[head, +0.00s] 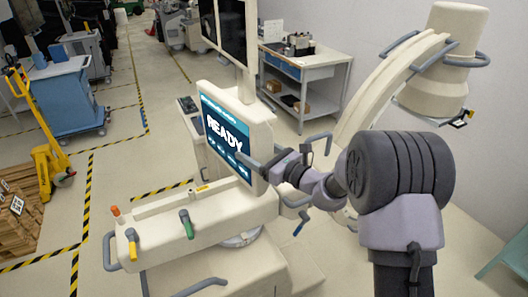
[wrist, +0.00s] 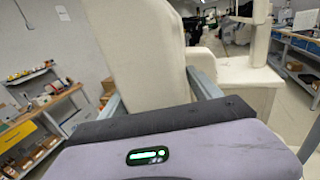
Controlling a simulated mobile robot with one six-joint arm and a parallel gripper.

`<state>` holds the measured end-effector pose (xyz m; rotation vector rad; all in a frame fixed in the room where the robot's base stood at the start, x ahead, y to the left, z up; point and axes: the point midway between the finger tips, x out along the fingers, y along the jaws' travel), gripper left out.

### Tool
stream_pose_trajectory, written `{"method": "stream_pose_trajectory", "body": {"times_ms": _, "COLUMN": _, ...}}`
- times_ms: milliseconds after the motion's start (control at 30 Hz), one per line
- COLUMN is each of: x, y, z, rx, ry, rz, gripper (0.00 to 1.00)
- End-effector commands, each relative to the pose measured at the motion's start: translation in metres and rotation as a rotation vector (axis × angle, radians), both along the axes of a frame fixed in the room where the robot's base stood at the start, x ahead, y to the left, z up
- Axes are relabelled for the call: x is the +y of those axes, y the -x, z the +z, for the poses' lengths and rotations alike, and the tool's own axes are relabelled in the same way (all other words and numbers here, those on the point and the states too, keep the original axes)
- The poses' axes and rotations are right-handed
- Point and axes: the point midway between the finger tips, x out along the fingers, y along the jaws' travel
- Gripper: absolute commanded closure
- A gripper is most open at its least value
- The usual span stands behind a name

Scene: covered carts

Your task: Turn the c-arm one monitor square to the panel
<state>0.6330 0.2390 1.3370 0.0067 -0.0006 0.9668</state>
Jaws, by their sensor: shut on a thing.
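The c-arm monitor (head: 222,128) is a cream-framed screen reading READY on blue. It stands upright on the cream cart, with its face angled toward the lower left of the head view. Below it is the cream panel (head: 165,222), with orange, yellow and green handles along it. My gripper (head: 255,162) is at the monitor's right edge, one finger across the screen side. In the wrist view my gripper (wrist: 157,84) is shut on the cream monitor housing (wrist: 140,50), one finger on each side. The finger contact itself is partly hidden.
The curved c-arm (head: 385,85) with grey handles rises close on the right. Dark upper screens (head: 232,32) hang above the monitor. A grey shelf bench (head: 310,75) stands behind. A blue cart (head: 68,95) and yellow pallet jack (head: 42,140) stand left, beyond open floor.

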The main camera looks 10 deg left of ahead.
Motion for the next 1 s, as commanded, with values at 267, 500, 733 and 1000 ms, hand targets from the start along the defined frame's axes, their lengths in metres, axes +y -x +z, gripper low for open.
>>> {"method": "stream_pose_trajectory", "body": {"times_ms": 267, "x": 0.0115, "y": 0.0047, "z": 0.0004, "rx": -0.001, "ry": 0.001, "rz": 0.019, "gripper": 0.98}}
{"method": "stream_pose_trajectory", "body": {"times_ms": 500, "x": 0.0137, "y": 0.0047, "z": 0.0008, "rx": -0.002, "ry": 0.001, "rz": 0.019, "gripper": 0.96}}
{"method": "stream_pose_trajectory", "body": {"times_ms": 733, "x": 0.0152, "y": 0.0047, "z": 0.0013, "rx": -0.002, "ry": 0.0, "rz": 0.018, "gripper": 0.96}}
{"method": "stream_pose_trajectory", "body": {"times_ms": 1000, "x": 0.0163, "y": 0.0045, "z": 0.0018, "rx": -0.003, "ry": -0.001, "rz": 0.018, "gripper": 0.95}}
